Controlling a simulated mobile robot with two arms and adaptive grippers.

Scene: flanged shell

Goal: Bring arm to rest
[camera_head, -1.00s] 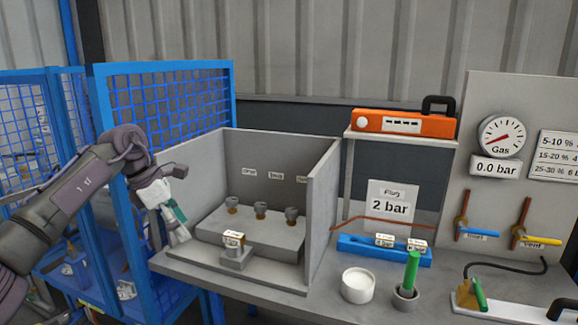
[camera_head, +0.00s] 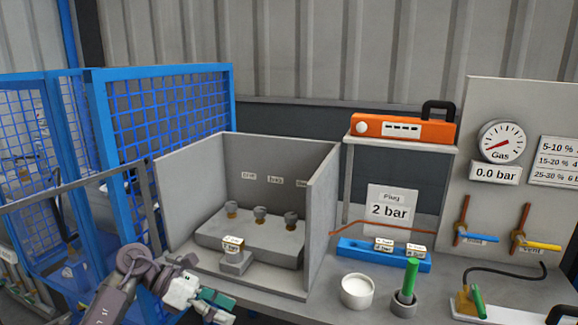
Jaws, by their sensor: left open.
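My left arm (camera_head: 125,290) comes in low at the bottom left of the head view, bent at a dark joint. My left gripper (camera_head: 218,306) is at the bottom edge, in front of the grey open booth (camera_head: 190,170). It has a white body and green-teal parts, and it is open. No object shows between its fingers, though the fingertips are small and partly hard to make out. My right gripper is not in view.
Inside the booth are a grey step (camera_head: 275,240) with several small fittings and a labelled block (camera_head: 236,262). A blue mesh fence (camera_head: 170,110) stands left. A white cup (camera_head: 357,290), green-handled tool (camera_head: 410,275) and blue rack (camera_head: 360,250) occupy the bench at right.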

